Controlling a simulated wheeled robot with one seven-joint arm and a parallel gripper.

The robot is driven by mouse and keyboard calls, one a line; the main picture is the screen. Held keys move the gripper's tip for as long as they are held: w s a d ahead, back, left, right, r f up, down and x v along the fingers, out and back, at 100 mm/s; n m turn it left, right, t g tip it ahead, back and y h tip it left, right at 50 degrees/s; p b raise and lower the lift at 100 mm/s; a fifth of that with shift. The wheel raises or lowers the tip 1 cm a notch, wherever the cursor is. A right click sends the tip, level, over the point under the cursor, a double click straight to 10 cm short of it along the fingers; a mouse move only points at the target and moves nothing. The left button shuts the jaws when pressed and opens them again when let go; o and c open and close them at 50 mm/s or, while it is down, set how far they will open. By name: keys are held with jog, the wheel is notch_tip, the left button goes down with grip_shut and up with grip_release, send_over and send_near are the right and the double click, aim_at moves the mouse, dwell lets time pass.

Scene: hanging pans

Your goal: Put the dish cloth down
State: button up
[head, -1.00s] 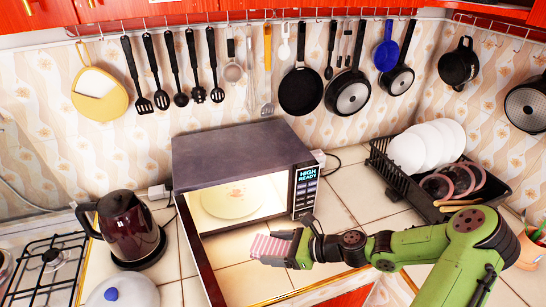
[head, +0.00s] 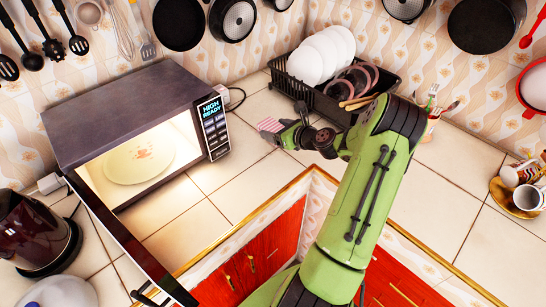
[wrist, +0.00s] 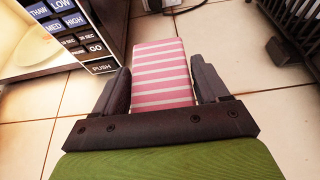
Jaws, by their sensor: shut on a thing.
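The dish cloth (wrist: 163,76) is pink and white striped and folded into a small flat block. In the wrist view it lies between the two fingers of my gripper (wrist: 165,88), which is shut on it. In the head view my gripper (head: 283,132) holds the cloth (head: 269,124) over the tiled counter, right of the microwave and in front of the dish rack. Most of the cloth is hidden by the gripper in the head view. I cannot tell whether the cloth touches the tiles.
The microwave (head: 120,95) stands open and lit, with a plate (head: 139,160) inside and its door swung toward the front. The dish rack (head: 335,105) holds plates and bowls. Bare tiles (head: 235,185) lie between them. A kettle (head: 30,235) is at left; cups (head: 528,196) are at far right.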

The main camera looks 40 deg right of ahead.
aim_at(276, 158)
notch_tip(276, 158, down, 10)
jog(key=shift+r+b, duration=0.25)
jog(key=shift+b, duration=0.6)
jog(key=o, duration=0.9)
jog(key=shift+f, duration=0.1)
jog(key=shift+o, duration=0.2)
